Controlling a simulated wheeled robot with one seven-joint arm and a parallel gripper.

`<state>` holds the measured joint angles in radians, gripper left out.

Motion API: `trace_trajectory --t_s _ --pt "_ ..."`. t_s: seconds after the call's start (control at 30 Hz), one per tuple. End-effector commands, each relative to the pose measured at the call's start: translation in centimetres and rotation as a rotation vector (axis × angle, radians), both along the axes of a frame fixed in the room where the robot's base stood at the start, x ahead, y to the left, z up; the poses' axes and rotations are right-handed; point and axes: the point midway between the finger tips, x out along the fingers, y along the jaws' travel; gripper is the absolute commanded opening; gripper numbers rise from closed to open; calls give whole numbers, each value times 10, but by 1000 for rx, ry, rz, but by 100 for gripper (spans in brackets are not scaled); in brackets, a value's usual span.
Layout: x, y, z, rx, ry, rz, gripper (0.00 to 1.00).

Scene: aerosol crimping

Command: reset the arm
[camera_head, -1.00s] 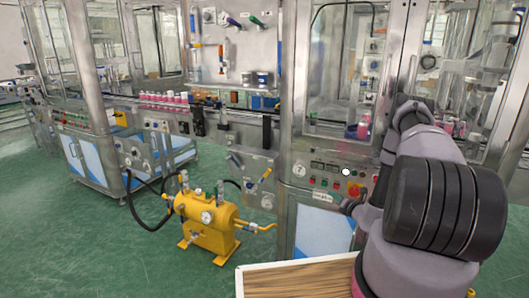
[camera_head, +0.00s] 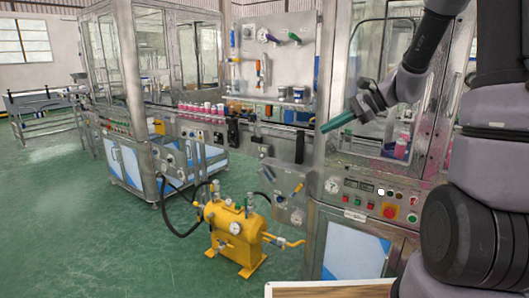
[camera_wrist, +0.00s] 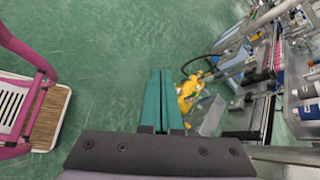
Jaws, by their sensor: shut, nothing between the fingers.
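My gripper (camera_head: 337,122) is raised in front of the crimping machine in the head view, its green fingers pointing left. In the wrist view my gripper (camera_wrist: 160,75) points down over the green floor, its two green fingers together with nothing between them. The fingers are apart from the machine and touch nothing that I can see. My arm is folded up along the right side of the head view.
The machine's control panel (camera_head: 375,200) with buttons and a gauge is below my gripper. A yellow tank (camera_head: 236,233) stands on the floor to the left. Pink-capped cans (camera_head: 202,111) line the conveyor. A wooden-topped tray (camera_head: 330,290) is at the bottom. Green floor (camera_head: 60,240) is clear at left.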

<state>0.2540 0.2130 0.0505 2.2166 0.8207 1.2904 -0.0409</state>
Motion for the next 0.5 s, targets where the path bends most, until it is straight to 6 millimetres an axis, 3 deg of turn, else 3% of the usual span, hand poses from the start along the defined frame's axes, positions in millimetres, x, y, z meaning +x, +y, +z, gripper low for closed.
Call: trace_trajectory --t_s 0.03,0.23,0.5 --pt "-18 4 14 -69 -53 51 0" --pt "-83 1 48 -354 -251 235 0" --pt "-156 -24 84 -738 -548 423 0"
